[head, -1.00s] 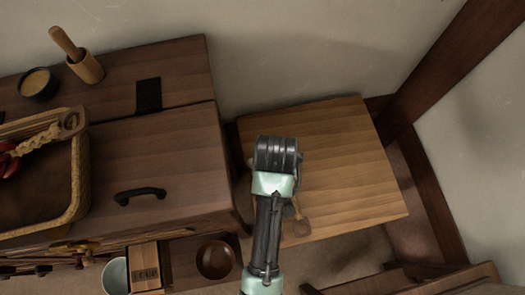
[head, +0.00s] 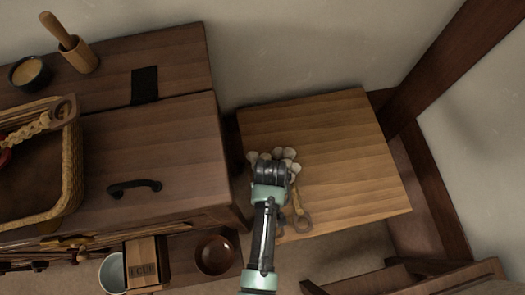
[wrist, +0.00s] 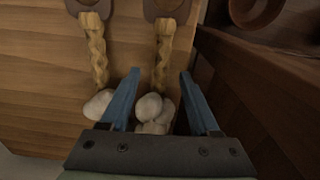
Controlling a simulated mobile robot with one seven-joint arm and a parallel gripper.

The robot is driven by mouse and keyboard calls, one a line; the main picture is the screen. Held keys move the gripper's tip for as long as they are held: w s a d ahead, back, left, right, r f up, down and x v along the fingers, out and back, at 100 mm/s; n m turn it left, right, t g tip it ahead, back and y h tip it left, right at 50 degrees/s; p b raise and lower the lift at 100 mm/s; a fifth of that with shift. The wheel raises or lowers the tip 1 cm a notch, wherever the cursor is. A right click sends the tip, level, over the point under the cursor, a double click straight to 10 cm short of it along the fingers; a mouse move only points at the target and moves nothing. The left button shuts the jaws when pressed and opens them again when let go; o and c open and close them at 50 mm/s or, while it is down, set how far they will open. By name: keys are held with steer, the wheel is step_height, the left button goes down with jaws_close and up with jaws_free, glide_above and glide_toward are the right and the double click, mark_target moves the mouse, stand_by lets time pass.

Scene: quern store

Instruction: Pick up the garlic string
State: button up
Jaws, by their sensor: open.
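Two braided garlic strings lie side by side on the small wooden table (head: 350,150). In the wrist view, one garlic string (wrist: 164,50) has its straw braid between my finger lines, with white bulbs (wrist: 150,106) nearer my palm. The other garlic string (wrist: 96,50) lies to the left, outside my left finger, its bulbs partly hidden. My gripper (wrist: 160,72) is open and empty, with blue fingers on either side of the right-hand string. I cannot tell how far above the table they are. In the head view, my wrist hides the fingers; white bulbs (head: 289,154) show around it.
A dark wooden cabinet (head: 160,150) stands left of the table. On it are a wicker basket (head: 72,170) holding a braid with a red part, a bowl (head: 30,74) and a mortar with pestle (head: 78,55). A wooden bowl (head: 214,254) sits lower down. The table's right side is clear.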

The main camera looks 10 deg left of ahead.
steer(key=shift+f, duration=0.65)
jaws_close()
